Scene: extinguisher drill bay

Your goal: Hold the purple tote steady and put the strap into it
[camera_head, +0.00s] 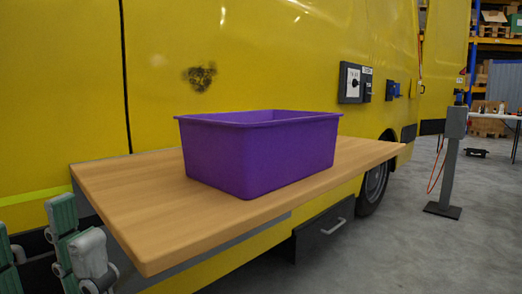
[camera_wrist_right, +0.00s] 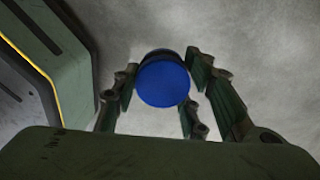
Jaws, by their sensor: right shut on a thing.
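The purple tote (camera_head: 262,160) stands upright on the wooden shelf in the head view. Its inside floor is hidden behind its near walls. My left gripper (camera_head: 35,240) is at the lower left corner of the head view, partly cut off. Its green-padded fingers are spread with nothing seen between them, and it is apart from the tote. In the right wrist view my right gripper (camera_wrist_right: 166,95) is shut on a blue round thing, seemingly the strap (camera_wrist_right: 163,82), with a dark edge at its top. My right gripper is not in the head view.
The wooden shelf (camera_head: 140,223) juts from the yellow vehicle (camera_head: 270,60) and is bare left of the tote. A drawer (camera_head: 322,230) sits below it. A grey post (camera_head: 448,165) stands on open floor at the right. Grey floor (camera_wrist_right: 255,40) shows behind the blue thing.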

